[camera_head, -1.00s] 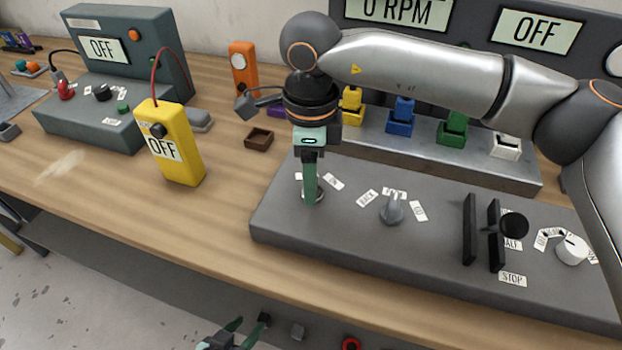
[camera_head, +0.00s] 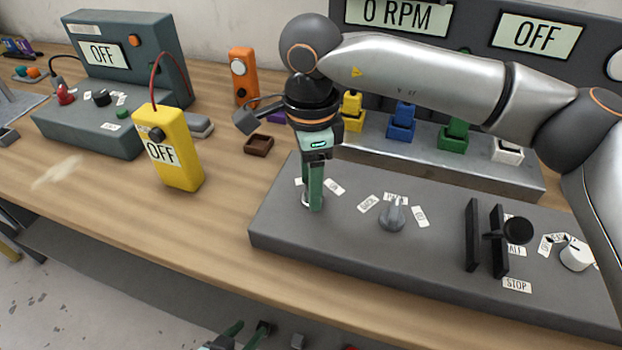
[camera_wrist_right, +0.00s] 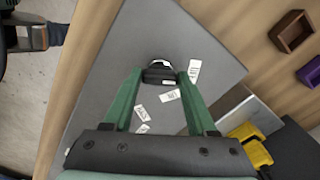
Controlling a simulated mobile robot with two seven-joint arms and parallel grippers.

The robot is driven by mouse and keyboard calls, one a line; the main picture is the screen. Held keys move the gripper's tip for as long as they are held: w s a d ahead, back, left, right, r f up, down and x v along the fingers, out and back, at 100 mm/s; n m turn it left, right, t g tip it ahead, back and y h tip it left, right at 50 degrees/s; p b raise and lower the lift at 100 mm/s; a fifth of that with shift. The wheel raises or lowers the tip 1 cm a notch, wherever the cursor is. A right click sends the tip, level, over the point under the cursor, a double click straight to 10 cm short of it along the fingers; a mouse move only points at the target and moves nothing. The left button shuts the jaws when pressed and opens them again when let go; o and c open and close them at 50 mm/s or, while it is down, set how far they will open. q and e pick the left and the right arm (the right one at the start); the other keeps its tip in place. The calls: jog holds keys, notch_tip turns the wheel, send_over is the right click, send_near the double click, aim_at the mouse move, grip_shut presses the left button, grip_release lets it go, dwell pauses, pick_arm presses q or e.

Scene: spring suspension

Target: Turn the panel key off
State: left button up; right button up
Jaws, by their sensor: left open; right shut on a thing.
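The panel key (camera_wrist_right: 158,72) is a dark knob on the left end of the grey control panel (camera_head: 275,228). My right gripper (camera_head: 314,206) points straight down at it, and its green fingers largely hide it in the head view. In the right wrist view, the right gripper (camera_wrist_right: 160,80) is shut on the key, with one fingertip on each side. Small white labels (camera_wrist_right: 169,96) lie around the key; their words are too small to read surely. My left gripper (camera_head: 240,335) is open and empty, low at the bottom edge, partly cut off.
A grey lever knob (camera_head: 392,217), a black handle (camera_head: 516,230) and a white dial (camera_head: 576,254) stand further right on the panel. A yellow box (camera_head: 172,150) reading OFF stands left on the wooden table. The display behind (camera_head: 538,36) reads OFF, and another (camera_head: 400,14) 0 RPM.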

jog(key=o, duration=1.4)
jog(key=shift+c, duration=0.2)
jog(key=shift+r, duration=0.1)
notch_tip(320, 180, up, 12)
jog(key=p, duration=0.1)
jog(key=shift+r, duration=0.2)
jog(key=shift+s, duration=0.1)
